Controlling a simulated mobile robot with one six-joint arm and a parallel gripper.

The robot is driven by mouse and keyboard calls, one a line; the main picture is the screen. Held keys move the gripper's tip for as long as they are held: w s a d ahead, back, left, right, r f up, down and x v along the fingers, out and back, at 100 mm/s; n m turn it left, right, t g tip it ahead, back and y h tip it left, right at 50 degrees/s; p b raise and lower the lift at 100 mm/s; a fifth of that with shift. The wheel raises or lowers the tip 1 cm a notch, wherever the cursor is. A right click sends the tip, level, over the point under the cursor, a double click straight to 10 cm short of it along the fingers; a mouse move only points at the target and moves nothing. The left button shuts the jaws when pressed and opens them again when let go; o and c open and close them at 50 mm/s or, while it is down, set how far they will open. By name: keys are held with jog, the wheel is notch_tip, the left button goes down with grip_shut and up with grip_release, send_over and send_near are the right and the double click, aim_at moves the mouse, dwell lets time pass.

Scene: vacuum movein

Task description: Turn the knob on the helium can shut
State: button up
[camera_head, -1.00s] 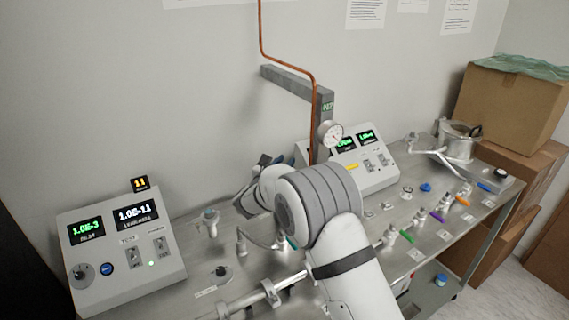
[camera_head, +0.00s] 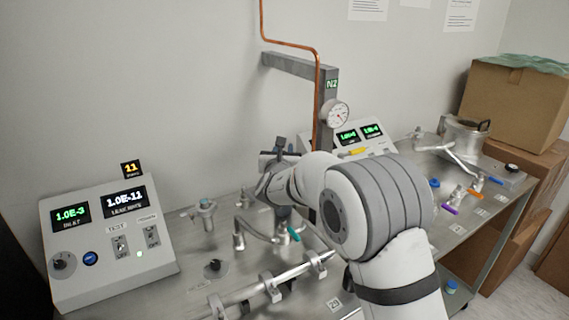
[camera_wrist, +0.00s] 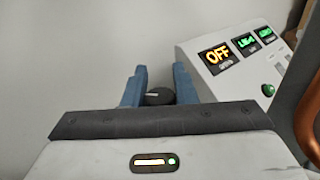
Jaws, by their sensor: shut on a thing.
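In the wrist view, my gripper (camera_wrist: 160,82) has its two blue fingers on either side of a dark, round knob (camera_wrist: 158,97) and is shut on it. The knob's lower part is hidden by my gripper's body. In the head view, my gripper (camera_head: 273,160) is near the back wall, left of the grey post, and its fingertips are hard to make out. The body of the helium can does not show clearly in either view.
A grey post (camera_head: 325,105) with a copper pipe (camera_head: 317,85) and a gauge (camera_head: 338,114) stands beside my arm. A control box (camera_head: 110,240) is at the left. Pipes and valves (camera_head: 270,288) cover the bench front. Another display box (camera_wrist: 225,60) reads OFF.

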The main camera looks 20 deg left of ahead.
jog(key=shift+a+r+n+y+b, duration=0.1)
jog(key=shift+n+y+b, duration=0.3)
jog(key=shift+b, duration=0.15)
jog(key=o, duration=1)
jog(key=shift+s, duration=0.15)
jog(key=b+v, duration=0.1)
jog(key=v, duration=0.6)
jog(key=shift+s+b, duration=0.35)
jog(key=shift+d, duration=0.25)
